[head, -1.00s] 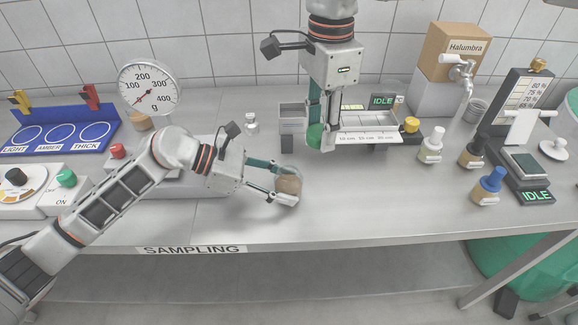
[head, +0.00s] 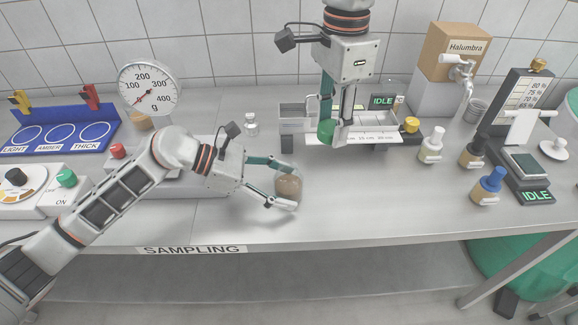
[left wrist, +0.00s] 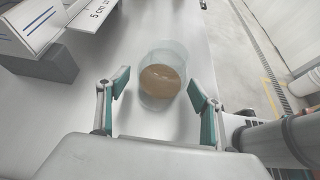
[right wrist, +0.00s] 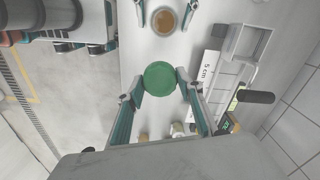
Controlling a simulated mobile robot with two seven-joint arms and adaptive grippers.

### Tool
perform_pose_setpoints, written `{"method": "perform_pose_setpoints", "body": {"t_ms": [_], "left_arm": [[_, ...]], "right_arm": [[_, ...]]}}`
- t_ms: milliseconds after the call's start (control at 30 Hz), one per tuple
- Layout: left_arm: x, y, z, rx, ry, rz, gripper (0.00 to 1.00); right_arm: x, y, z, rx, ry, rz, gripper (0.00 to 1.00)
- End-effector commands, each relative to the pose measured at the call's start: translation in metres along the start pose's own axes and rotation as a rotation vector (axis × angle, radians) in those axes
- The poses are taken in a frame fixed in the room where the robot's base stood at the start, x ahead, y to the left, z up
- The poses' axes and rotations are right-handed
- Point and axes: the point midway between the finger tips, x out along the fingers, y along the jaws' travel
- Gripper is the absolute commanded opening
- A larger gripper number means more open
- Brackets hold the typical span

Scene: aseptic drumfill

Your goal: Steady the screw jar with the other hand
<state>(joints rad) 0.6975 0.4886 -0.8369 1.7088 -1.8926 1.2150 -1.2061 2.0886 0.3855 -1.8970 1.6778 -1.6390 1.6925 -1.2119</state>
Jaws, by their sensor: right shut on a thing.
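The screw jar (head: 289,189), clear glass with brown contents, stands uncapped on the bench in the head view. It also shows in the left wrist view (left wrist: 162,77). My left gripper (head: 291,187) is open, its fingers spread on either side of the jar with gaps visible in the left wrist view (left wrist: 160,90). My right gripper (right wrist: 160,78) is shut on a round green lid (right wrist: 160,80), held above the bench up and right of the jar in the head view. The right wrist view also shows the open jar (right wrist: 164,20), apart from the lid.
A sectioned tray with a length scale (head: 368,137) is behind and beside my right gripper. Several capped bottles, such as the blue-capped one (head: 488,187), stand at the right. The bench front is clear.

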Motion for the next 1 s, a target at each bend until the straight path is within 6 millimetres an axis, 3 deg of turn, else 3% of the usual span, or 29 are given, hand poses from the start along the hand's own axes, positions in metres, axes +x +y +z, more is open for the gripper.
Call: {"method": "perform_pose_setpoints", "body": {"t_ms": [167,700,1000], "left_arm": [[-0.011,0.001,-0.001,0.001,0.002,0.003,0.65],[-0.107,0.001,-0.001,-0.001,0.002,0.002,0.65],[-0.12,0.0,0.0,0.0,0.0,-0.001,0.65]], "right_arm": [[0.0,0.0,0.0,0.0,0.0,0.0,0.07],[0.0,0.0,0.0,0.0,0.0,0.0,0.07],[0.0,0.0,0.0,0.0,0.0,0.0,0.07]]}}
